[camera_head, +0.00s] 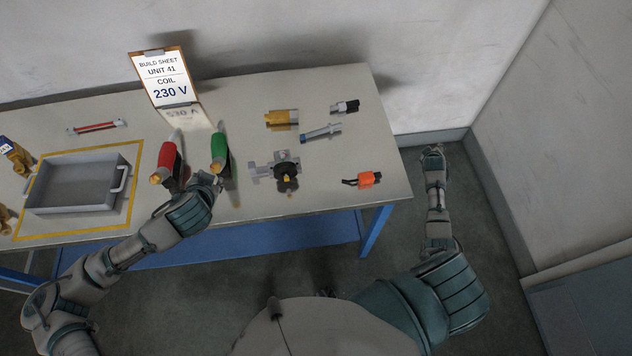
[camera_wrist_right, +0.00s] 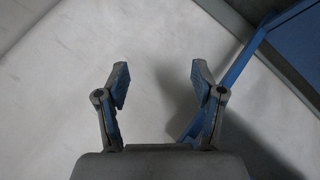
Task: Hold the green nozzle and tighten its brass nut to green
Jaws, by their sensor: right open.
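My left gripper (camera_head: 213,181) is just in front of the nut, low over the table. The head view does not settle whether its fingers touch the nozzle, or whether they are open or shut. My right gripper (camera_head: 432,151) is off the table's right end, away from the nozzle. In the right wrist view its two fingers (camera_wrist_right: 158,88) are wide apart with nothing between them.
A grey tray (camera_head: 75,203) lies farther left inside a yellow outline. A build sheet (camera_head: 163,76) reading 230 V stands behind. A valve-like part (camera_head: 264,173), an orange part (camera_head: 368,179) and other fittings lie to the right.

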